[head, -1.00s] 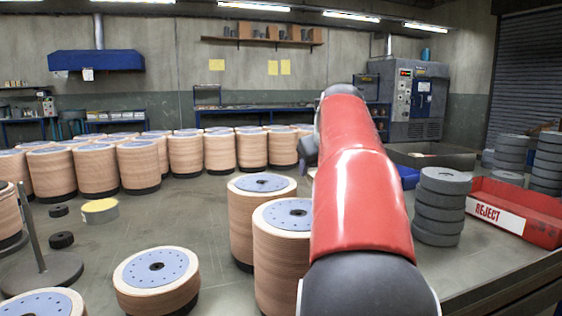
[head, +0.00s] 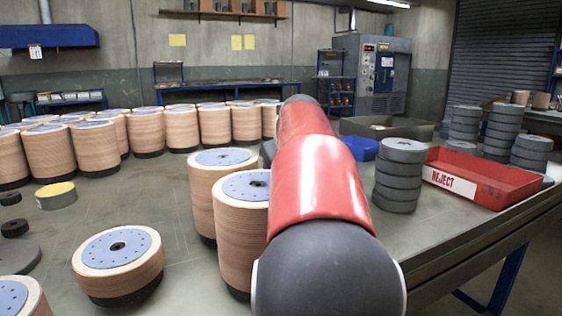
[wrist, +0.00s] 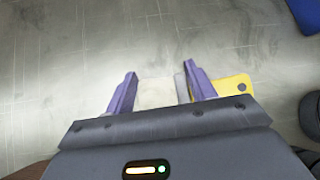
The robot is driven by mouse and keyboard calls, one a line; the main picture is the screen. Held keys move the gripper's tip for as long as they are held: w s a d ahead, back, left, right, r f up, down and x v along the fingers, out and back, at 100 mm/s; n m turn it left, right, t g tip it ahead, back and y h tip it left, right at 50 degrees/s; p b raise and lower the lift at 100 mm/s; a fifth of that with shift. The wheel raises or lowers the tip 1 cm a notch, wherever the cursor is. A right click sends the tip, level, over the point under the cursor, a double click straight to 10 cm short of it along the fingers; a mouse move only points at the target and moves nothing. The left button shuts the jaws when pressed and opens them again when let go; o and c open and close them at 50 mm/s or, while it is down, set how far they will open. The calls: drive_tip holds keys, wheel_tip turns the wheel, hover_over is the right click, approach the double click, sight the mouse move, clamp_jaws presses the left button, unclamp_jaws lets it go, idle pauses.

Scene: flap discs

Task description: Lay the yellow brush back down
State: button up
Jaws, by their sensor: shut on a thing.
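The yellow brush shows in the wrist view, with its yellow handle (wrist: 233,86), which has a dark hole near its end, sticking out to the right past my right finger. A pale block, seemingly its bristle part, lies between the two purple fingers. My gripper (wrist: 160,80) is shut on the brush. Grey table surface (wrist: 90,40) shows beyond it; I cannot tell how high the brush is above it.
Flap disc stacks (head: 240,215) stand left of my arm, with a large group behind. Grey disc stacks (head: 398,180) and the red reject tray (head: 490,185) are at right. A blue bin (head: 364,148) and a grey tray (head: 415,130) lie behind. Open table shows at left centre.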

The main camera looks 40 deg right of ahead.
drive_tip(key=o, duration=1.1)
drive_tip(key=v, duration=0.8)
